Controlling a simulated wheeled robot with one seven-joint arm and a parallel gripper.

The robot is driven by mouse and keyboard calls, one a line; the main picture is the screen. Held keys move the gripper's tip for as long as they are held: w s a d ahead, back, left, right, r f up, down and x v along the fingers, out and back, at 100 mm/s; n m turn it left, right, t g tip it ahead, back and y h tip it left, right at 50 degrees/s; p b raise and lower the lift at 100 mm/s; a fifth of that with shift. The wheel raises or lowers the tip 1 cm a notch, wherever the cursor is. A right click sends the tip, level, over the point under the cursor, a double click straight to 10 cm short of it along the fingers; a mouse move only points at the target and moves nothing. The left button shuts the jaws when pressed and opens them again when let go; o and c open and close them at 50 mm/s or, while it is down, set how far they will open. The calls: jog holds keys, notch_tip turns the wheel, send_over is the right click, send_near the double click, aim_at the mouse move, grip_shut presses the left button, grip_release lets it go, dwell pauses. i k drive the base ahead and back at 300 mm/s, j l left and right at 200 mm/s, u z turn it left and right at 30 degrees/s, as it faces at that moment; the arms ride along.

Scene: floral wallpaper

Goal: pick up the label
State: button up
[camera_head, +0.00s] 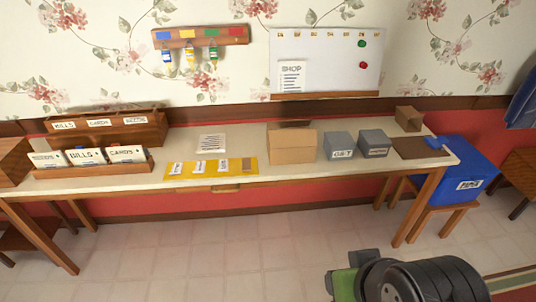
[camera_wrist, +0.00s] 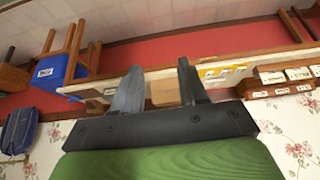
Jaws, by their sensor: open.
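Several small white labels with dark marks lie on a yellow strip (camera_head: 212,174) at the front of the long table, one of them at its left end (camera_head: 177,168). A white printed sheet (camera_head: 211,143) lies behind the strip. I cannot tell which one the task's label is. The yellow strip also shows in the wrist view (camera_wrist: 222,72), beyond the right finger. My gripper (camera_wrist: 160,65) is open, with nothing between its fingers, and stands well apart from the table. In the head view only my green and black arm parts show at the bottom right; the fingertips are hard to make out.
The table (camera_head: 345,170) also bears a cardboard box (camera_head: 292,145), two grey boxes (camera_head: 339,145) and a wooden rack of cards (camera_head: 95,160). A blue bin (camera_head: 470,165) stands on a stool at the right. A whiteboard (camera_head: 325,50) hangs behind. The floor in front is clear.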

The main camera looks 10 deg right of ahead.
aim_at(223, 163)
jog(key=i+u, duration=0.2)
jog(key=u, duration=0.25)
jog(key=i+l+u, duration=0.15)
jog(key=u, duration=0.35)
jog(key=i+l+u, duration=0.15)
jog(key=u, duration=0.3)
jog(key=i+l+u, duration=0.2)
jog(key=u, duration=0.3)
jog(key=i+l+u, duration=0.1)
jog(key=l+u, duration=0.55)
jog(key=u, duration=0.25)
jog(key=l+u, duration=0.3)
jog(key=u, duration=0.2)
